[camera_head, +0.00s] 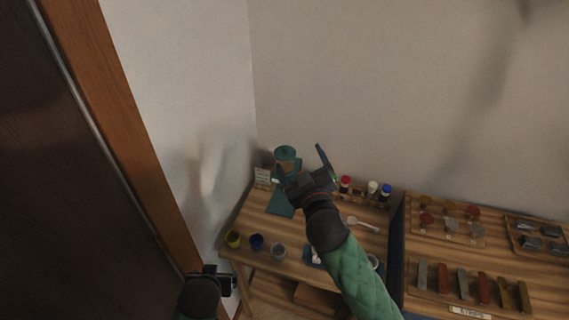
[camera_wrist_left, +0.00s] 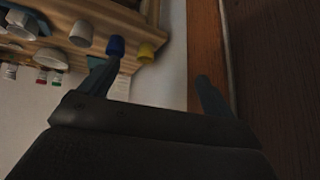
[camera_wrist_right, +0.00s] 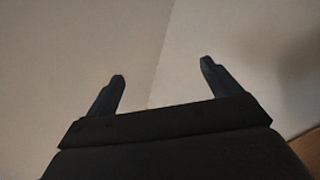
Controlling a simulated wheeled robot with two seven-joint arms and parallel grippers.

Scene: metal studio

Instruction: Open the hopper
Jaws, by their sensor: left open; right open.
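The hopper seems to be the teal container (camera_head: 286,153) with a round top on a teal stand, at the back left of the wooden table in the head view. Its lower part is partly hidden by my right gripper (camera_head: 300,165), which is open and empty in front of it. In the right wrist view the right gripper's fingers (camera_wrist_right: 162,88) are apart with only bare wall beyond. My left gripper (camera_head: 222,275) is low, near the table's front left corner. In the left wrist view its fingers (camera_wrist_left: 160,75) are open, with nothing seen between them.
A yellow cup (camera_head: 233,239), a blue cup (camera_head: 256,242) and a grey cup (camera_head: 278,251) stand along the table's front edge. Several capped bottles (camera_head: 372,187) stand behind my right arm. A second table (camera_head: 440,255) holds trays at the right. A brown door frame (camera_head: 125,125) is at the left.

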